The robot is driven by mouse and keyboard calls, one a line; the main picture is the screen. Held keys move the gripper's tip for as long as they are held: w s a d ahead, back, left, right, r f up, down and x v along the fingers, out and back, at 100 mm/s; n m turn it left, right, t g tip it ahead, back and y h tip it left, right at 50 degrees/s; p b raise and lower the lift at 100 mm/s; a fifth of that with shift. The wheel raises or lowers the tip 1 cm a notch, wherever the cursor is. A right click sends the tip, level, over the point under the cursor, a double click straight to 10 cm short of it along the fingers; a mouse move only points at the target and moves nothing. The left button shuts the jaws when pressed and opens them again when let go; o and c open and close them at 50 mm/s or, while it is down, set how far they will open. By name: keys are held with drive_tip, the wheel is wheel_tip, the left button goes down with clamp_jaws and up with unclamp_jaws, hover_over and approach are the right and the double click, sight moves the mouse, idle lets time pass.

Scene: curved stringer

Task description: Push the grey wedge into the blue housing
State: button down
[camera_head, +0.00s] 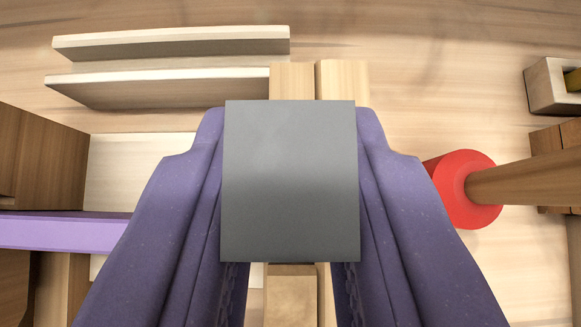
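The grey wedge (291,182) shows as a flat grey, nearly square face in the middle of the view. My purple gripper (292,150) has one finger along each side of it, and both fingers appear to touch its edges. The gripper looks shut on the wedge. The wedge hides the space straight ahead between the fingertips. I cannot make out a blue housing in this view.
Two parallel wooden strips (344,82) run behind the wedge. Pale wooden boards (170,88) lie at the upper left, and a lavender bar (60,231) at the left. A red disc (463,172) with a wooden rod (530,180) is at the right. A wooden box (550,88) sits at the upper right.

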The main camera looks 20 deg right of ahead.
drive_tip(key=shift+f+b, duration=1)
drive_tip(key=shift+f, duration=0.1)
drive_tip(key=c, duration=0.8)
unclamp_jaws()
drive_tip(key=shift+c, duration=0.2)
drive_tip(key=p+v, duration=0.2)
drive_tip(key=v, duration=0.5)
drive_tip(key=shift+r+p, duration=0.1)
drive_tip(key=shift+p, duration=0.2)
drive_tip(key=shift+s+a+r, duration=0.1)
drive_tip(key=shift+s+r, duration=0.1)
drive_tip(key=shift+s, duration=0.1)
